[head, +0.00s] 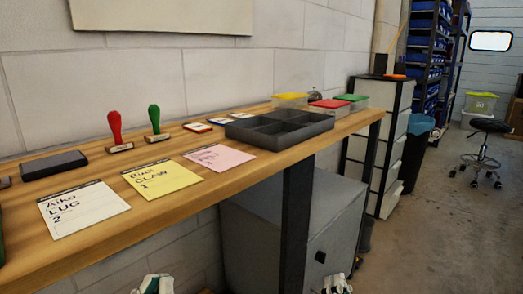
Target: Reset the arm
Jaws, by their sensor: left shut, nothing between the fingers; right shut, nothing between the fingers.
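My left gripper (154,284) shows only in part at the bottom edge of the head view, below the front edge of the wooden bench (50,255). My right gripper (337,283) shows at the bottom edge further right, in front of the grey cabinet under the bench. Both are shut and empty, and both are apart from the bench. The rest of both arms is out of view.
On the bench are a white card (83,208), a yellow card (161,179), a pink card (219,158), a red-handled stamp (116,131), a green-handled stamp (155,123), a dark pad (54,165) and a grey divided tray (280,128). A stool (485,150) stands on open floor at right.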

